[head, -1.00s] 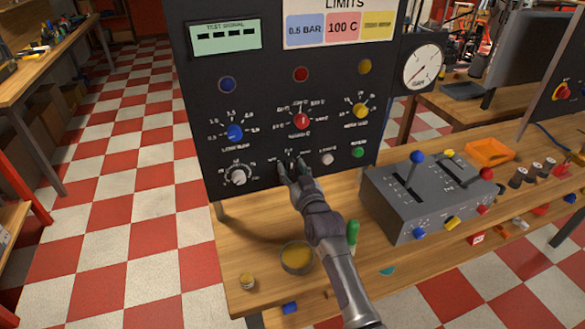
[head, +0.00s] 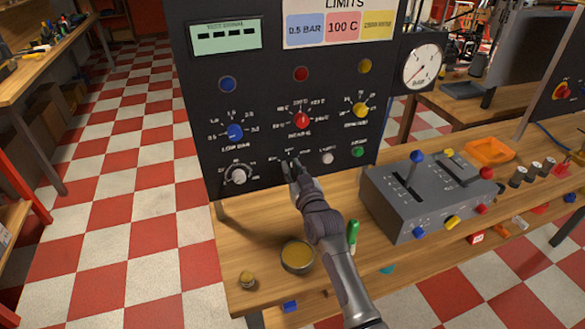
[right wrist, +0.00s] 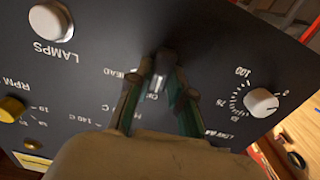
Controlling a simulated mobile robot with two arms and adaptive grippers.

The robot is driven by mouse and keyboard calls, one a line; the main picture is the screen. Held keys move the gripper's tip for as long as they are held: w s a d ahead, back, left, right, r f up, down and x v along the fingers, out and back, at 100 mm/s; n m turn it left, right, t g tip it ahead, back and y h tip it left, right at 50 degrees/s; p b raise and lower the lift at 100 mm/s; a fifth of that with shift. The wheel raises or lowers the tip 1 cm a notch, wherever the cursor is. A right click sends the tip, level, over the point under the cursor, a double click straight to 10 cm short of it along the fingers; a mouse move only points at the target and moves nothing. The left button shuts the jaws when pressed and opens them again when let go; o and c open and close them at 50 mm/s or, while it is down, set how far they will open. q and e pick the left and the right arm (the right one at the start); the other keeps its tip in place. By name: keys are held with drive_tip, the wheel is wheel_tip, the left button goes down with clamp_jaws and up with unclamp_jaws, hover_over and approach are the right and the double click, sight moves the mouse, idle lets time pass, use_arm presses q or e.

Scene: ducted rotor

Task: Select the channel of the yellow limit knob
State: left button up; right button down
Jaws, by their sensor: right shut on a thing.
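The dark panel (head: 270,60) carries a yellow limit knob (head: 360,110) at its right, a red knob (head: 302,120) in the middle and a blue knob (head: 235,132) at the left. The yellow knob also shows in the right wrist view (right wrist: 11,109). Below the red knob is a small selector knob (right wrist: 159,70) with a pale pointer and labels around it, partly hidden by my fingers. My right gripper (head: 292,164) is shut on this selector knob, one finger on each side. My left gripper is not in view.
A white dial knob (head: 238,176) sits left of my gripper; a white button (head: 327,158) and a green button (head: 358,152) sit right. A grey lever box (head: 425,195), a green-handled tool (head: 352,236) and a round tin (head: 297,257) stand on the bench.

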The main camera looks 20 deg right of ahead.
drive_tip(key=n+p, duration=0.1)
drive_tip(key=n, duration=1)
drive_tip(key=shift+a+f, duration=0.15)
drive_tip(key=shift+a, duration=0.05)
drive_tip(key=shift+n, duration=0.3)
idle(0.3)
drive_tip(key=c, duration=1)
unclamp_jaws()
drive_tip(key=shift+c, duration=0.2)
drive_tip(key=shift+s, duration=0.1)
drive_tip(key=s, duration=1.2)
drive_tip(key=shift+d, duration=0.2)
drive_tip(key=shift+w, duration=0.1)
